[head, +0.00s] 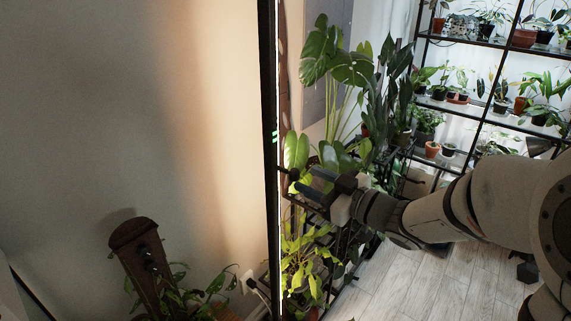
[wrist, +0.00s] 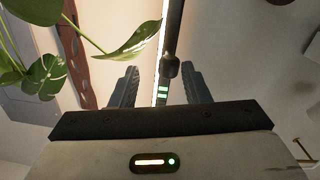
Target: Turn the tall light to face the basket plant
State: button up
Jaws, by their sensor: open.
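The tall light (head: 270,150) is a thin black upright pole with a bright strip along its right edge and small green marks on it. My gripper (head: 304,179) is open just right of the pole in the head view. Its fingers (wrist: 158,70) stand apart on both sides of the light, and I see no grip on it. I cannot tell which plant is the basket plant.
Leafy plants (head: 340,65) stand close behind my gripper. A black shelf rack (head: 480,125) with several potted plants is at the back right. A brown headstock-like board (head: 141,250) and a low plant are at lower left. Pale plank floor (head: 420,285) is mostly clear.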

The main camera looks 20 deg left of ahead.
aim_at(282, 169)
jog(key=shift+g+y, duration=0.3)
jog(key=shift+g, duration=0.1)
jog(key=x, duration=0.2)
jog(key=p+x, duration=0.1)
jog(key=x, duration=0.5)
jog(key=shift+s+a+r+p, duration=0.1)
jog(key=shift+s+a+p, duration=0.1)
jog(key=shift+s+p, duration=0.15)
jog(key=shift+n, duration=0.3)
grip_shut()
